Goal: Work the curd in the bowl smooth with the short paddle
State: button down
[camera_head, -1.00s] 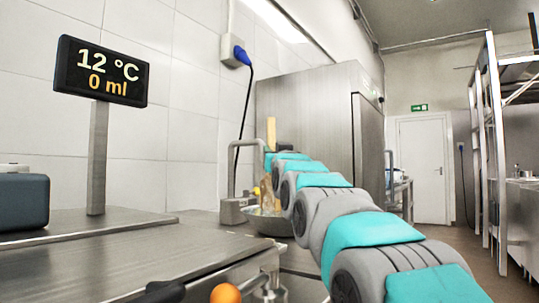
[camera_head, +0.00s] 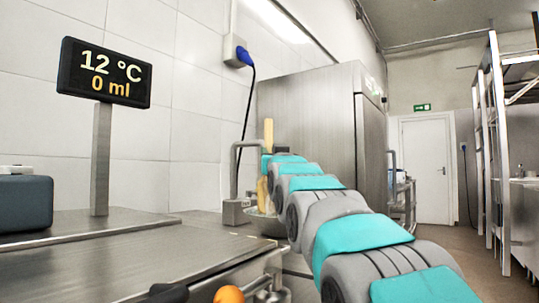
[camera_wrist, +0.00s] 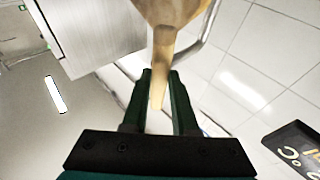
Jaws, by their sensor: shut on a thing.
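The wooden paddle (camera_head: 268,133) stands nearly upright at the end of my arm in the head view. Its lower part (camera_head: 262,196) reaches down into a metal bowl (camera_head: 268,227). In the wrist view, my gripper (camera_wrist: 161,82) is shut on the paddle's narrow handle, and the paddle widens (camera_wrist: 172,8) at the top of the picture. My arm hides the gripper and part of the bowl in the head view. The curd cannot be made out inside the bowl.
A grey tap-like fixture (camera_head: 236,212) stands just left of the bowl. A display (camera_head: 105,73) on a post reads 12 °C and 0 ml. A steel worktop (camera_head: 150,270) lies in front, with an orange ball-shaped knob (camera_head: 228,295). A steel cabinet (camera_head: 305,120) stands behind.

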jog(key=shift+a+f, duration=0.1)
jog(key=shift+a, duration=0.2)
dwell(0.8)
jog(key=shift+d, duration=0.15)
jog(key=shift+w+d+b, duration=0.15)
jog(key=shift+d+b, duration=0.25)
jog(key=shift+d, duration=0.45)
jog(key=shift+a, duration=0.15)
jog(key=shift+s+a, duration=0.2)
jog(key=shift+a, duration=0.6)
jog(key=shift+d, duration=0.1)
jog(key=shift+w+d, duration=0.2)
jog(key=shift+d, duration=0.65)
